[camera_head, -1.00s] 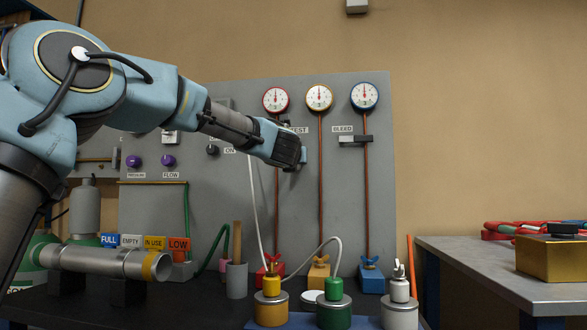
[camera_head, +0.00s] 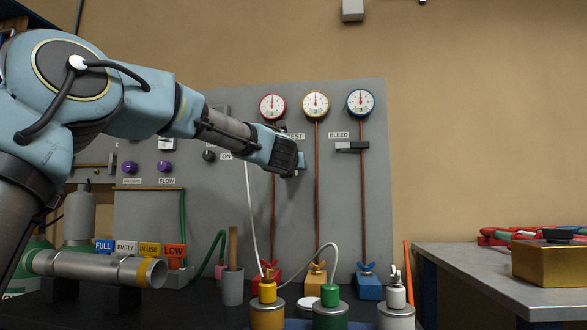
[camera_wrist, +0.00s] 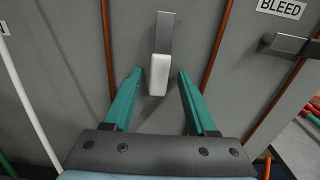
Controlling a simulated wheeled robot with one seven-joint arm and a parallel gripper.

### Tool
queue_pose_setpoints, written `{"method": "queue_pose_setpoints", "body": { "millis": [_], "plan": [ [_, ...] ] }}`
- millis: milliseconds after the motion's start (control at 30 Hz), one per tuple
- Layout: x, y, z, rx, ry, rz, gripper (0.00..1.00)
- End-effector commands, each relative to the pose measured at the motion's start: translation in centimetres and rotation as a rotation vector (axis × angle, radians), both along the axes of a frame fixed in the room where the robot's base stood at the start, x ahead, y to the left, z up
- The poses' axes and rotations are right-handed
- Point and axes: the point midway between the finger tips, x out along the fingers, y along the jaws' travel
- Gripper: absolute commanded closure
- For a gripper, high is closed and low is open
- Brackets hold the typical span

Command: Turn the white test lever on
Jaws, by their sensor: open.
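The white test lever (camera_wrist: 158,75) hangs from a grey metal mount (camera_wrist: 165,32) on the grey panel in the wrist view, its white end pointing down. My gripper (camera_wrist: 158,78) is open, with one green finger on each side of the white lever end; no contact with either finger shows. In the head view my gripper (camera_head: 300,160) is in front of the panel, just below the TEST label (camera_head: 295,136), and hides the lever there.
The dark bleed lever (camera_head: 352,147) is on the panel to the right, below its label (camera_wrist: 282,8). Copper pipes (camera_head: 317,200) run down the panel from three gauges. A white hose (camera_wrist: 28,100) runs at left. Valves and canisters stand below on the bench.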

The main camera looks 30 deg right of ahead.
Motion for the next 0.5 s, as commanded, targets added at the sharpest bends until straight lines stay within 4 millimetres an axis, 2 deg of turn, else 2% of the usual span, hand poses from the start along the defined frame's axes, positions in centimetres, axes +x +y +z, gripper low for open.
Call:
{"method": "queue_pose_setpoints", "body": {
  "millis": [267,500],
  "plan": [
    [-0.8,0.9,0.0,0.0,-0.004,0.002,0.43],
    [-3.7,3.6,-0.1,0.001,-0.006,0.003,0.43]
  ]
}}
